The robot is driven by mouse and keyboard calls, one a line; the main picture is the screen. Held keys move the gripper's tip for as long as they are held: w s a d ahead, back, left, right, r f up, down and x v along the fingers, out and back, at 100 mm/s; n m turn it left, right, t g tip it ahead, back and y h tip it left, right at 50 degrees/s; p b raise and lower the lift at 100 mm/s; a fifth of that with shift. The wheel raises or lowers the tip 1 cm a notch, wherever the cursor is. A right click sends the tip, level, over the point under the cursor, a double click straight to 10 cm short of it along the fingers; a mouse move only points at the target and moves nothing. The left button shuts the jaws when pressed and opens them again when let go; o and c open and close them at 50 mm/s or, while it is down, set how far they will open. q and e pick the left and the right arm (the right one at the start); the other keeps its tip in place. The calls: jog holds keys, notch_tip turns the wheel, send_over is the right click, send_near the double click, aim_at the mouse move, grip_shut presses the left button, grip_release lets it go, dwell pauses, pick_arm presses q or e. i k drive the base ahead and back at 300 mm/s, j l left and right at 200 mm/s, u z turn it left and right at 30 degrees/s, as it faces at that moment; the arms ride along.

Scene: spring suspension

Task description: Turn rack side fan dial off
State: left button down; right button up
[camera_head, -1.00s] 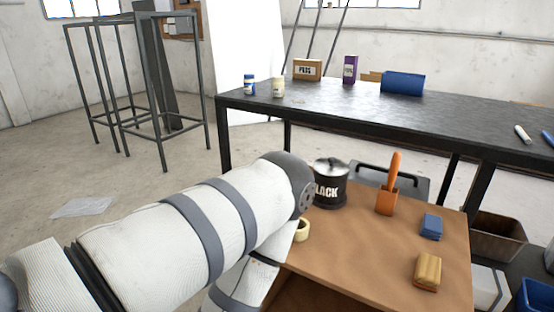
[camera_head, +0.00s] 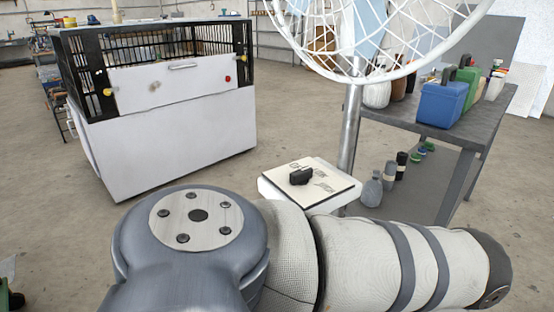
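A fan (camera_head: 375,40) with a white wire cage stands on a grey metal pole (camera_head: 349,135), cut off by the top edge. At the pole's foot is a white control box with a pale labelled plate (camera_head: 325,188). A black dial (camera_head: 301,176) sits on the plate. The plate's lettering is partly hidden and too small to read fully. My large grey and white arm crosses the bottom of the view, in front of the box's near side. Neither gripper shows in this view.
A white cabinet with a black mesh top (camera_head: 175,130) stands at left. Open floor lies between cabinet and fan.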

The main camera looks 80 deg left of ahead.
aim_at(301, 177)
jog(key=i+j+u, duration=0.15)
jog(key=u, duration=2)
jog(key=i+l+u, duration=0.25)
jog(key=u, duration=0.25)
